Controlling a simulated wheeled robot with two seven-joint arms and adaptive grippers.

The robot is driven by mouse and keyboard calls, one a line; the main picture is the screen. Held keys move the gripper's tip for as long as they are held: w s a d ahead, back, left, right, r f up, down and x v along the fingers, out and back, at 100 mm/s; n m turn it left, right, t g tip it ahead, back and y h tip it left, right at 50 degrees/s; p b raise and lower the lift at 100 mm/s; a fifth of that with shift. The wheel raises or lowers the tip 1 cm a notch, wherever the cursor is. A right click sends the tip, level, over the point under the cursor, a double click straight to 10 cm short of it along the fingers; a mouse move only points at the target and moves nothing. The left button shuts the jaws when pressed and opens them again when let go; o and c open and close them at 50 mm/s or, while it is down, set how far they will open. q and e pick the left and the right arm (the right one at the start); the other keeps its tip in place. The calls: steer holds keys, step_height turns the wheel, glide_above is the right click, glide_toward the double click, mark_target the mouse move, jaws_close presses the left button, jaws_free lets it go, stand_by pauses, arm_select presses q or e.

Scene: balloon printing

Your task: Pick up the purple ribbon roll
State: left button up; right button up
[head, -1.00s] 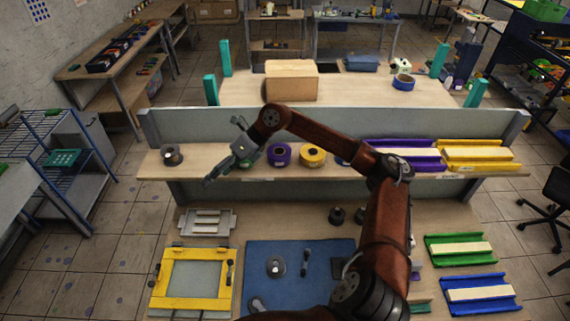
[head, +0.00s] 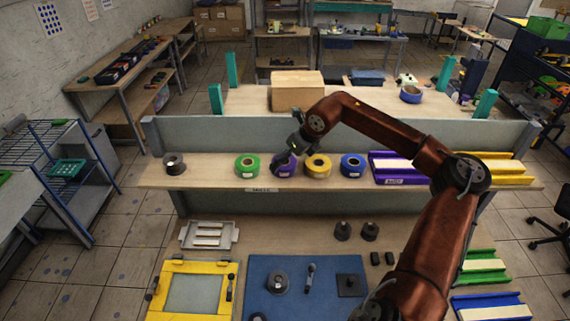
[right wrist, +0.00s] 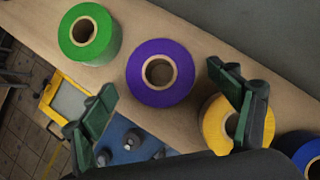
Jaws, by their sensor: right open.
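The purple ribbon roll (head: 284,170) stands on the wooden shelf between the green roll and the yellow roll. My right gripper (head: 287,152) is at the roll in the head view and hides part of it. In the right wrist view the purple roll (right wrist: 161,73) lies between and beyond the two spread fingers of my right gripper (right wrist: 168,108). The gripper is open and empty, and the roll appears apart from both fingers. My left gripper is not in view.
On the shelf, a green roll (head: 247,166) is left of the purple one; a yellow roll (head: 317,167) and a blue roll (head: 352,166) are right. A black roll (head: 174,164) stands far left. Purple trays (head: 398,181) lie right. A grey panel (head: 220,134) rises behind the shelf.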

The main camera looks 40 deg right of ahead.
steer(key=x, duration=0.3)
steer(key=shift+w+p, duration=0.15)
steer(key=shift+p, duration=0.2)
steer(key=shift+c, duration=0.9)
steer(key=c, duration=1.1)
